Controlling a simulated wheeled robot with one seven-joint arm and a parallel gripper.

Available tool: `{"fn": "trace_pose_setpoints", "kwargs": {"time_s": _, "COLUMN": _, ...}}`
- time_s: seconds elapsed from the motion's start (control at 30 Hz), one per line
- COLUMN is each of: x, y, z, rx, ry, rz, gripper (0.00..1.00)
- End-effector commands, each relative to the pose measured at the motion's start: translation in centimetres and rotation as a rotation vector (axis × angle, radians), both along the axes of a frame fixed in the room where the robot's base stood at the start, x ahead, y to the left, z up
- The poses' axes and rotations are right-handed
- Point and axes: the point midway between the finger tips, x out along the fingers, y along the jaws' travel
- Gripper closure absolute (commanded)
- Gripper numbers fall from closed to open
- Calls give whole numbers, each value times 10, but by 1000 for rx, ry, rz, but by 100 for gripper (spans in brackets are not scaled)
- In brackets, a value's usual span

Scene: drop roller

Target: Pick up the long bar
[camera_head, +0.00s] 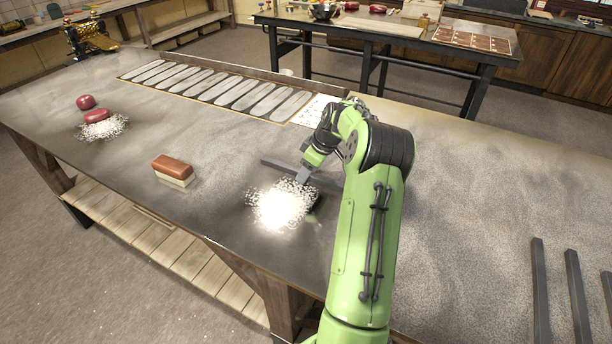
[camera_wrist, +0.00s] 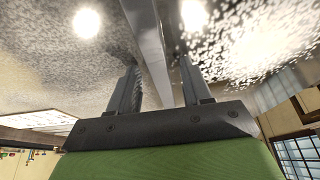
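A long dark grey bar (camera_head: 280,166) lies on the table in the head view, and my arm hides part of it. It also shows in the wrist view (camera_wrist: 150,35), running from the top edge down between my fingers. My gripper (camera_head: 303,180) points down at the bar, close to the table. In the wrist view, my gripper (camera_wrist: 158,68) is open, with one finger on each side of the bar and a gap between finger and bar. I cannot tell whether the fingertips touch the table.
A white powder pile (camera_head: 283,205) lies just in front of my gripper. A brown and cream block (camera_head: 173,170) and red lumps (camera_head: 97,116) lie to the left. A board with oval shapes (camera_head: 215,86) lies behind. Several dark bars (camera_head: 577,295) are at lower right.

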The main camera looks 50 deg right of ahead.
Motion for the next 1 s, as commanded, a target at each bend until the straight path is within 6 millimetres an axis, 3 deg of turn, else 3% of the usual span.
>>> {"fn": "trace_pose_setpoints", "kwargs": {"time_s": 0.03, "x": 0, "y": 0, "z": 0, "rx": 0, "ry": 0, "rz": 0, "gripper": 60}}
{"fn": "trace_pose_setpoints", "kwargs": {"time_s": 0.3, "x": 0, "y": 0, "z": 0, "rx": 0, "ry": 0, "rz": 0, "gripper": 100}}
{"fn": "trace_pose_setpoints", "kwargs": {"time_s": 1.0, "x": 0, "y": 0, "z": 1, "rx": -1, "ry": 0, "rz": -1, "gripper": 100}}
